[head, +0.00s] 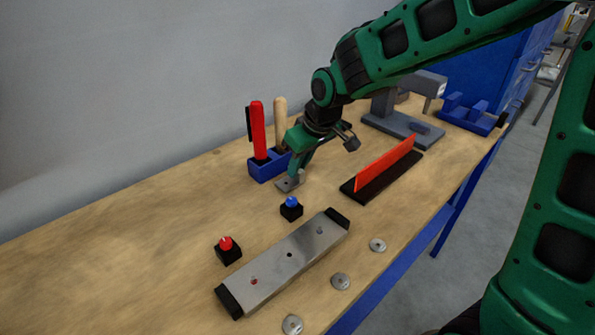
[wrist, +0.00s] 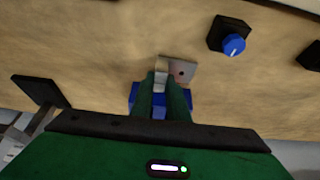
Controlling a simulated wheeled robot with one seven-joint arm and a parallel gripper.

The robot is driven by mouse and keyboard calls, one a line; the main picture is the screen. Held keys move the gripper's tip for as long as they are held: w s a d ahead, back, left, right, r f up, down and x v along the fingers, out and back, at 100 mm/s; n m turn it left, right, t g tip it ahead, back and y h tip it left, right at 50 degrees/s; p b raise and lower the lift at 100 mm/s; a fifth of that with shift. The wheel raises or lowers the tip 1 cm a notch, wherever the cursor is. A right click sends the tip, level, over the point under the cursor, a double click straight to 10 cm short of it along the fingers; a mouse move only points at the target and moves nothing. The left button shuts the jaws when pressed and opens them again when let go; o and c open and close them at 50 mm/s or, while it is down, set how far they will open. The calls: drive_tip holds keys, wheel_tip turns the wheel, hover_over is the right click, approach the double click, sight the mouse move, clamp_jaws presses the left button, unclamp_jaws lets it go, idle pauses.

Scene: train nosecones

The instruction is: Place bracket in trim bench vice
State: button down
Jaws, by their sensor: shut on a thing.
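My gripper (head: 293,176) is shut on a small silver L-shaped bracket (head: 287,185), just in front of the blue tool holder. In the wrist view the fingertips (wrist: 163,82) pinch the bracket's upright flange. Its flat plate (wrist: 185,72), with a dark hole, extends to the right of the fingers. The bracket is at or very near the wooden bench top; I cannot tell whether it touches. A blue block with raised jaws (head: 470,117), which looks like the vice, stands at the bench's far right end, clear of my gripper.
A blue holder (head: 262,171) carries red- and wooden-handled tools. An orange plate (head: 385,162) on a black base and a grey press-like machine (head: 402,126) stand towards the vice. Blue (head: 291,208) and red (head: 227,250) knobs, a metal bar (head: 287,262) and several discs lie nearer.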

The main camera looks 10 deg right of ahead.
sight(295, 180)
drive_tip(key=r, duration=0.2)
drive_tip(key=a+r, duration=0.1)
drive_tip(key=shift+s, duration=0.25)
drive_tip(key=s+a+r, duration=0.6)
drive_tip(key=a, duration=0.2)
drive_tip(key=shift+s+r, duration=0.15)
drive_tip(key=shift+s, duration=0.2)
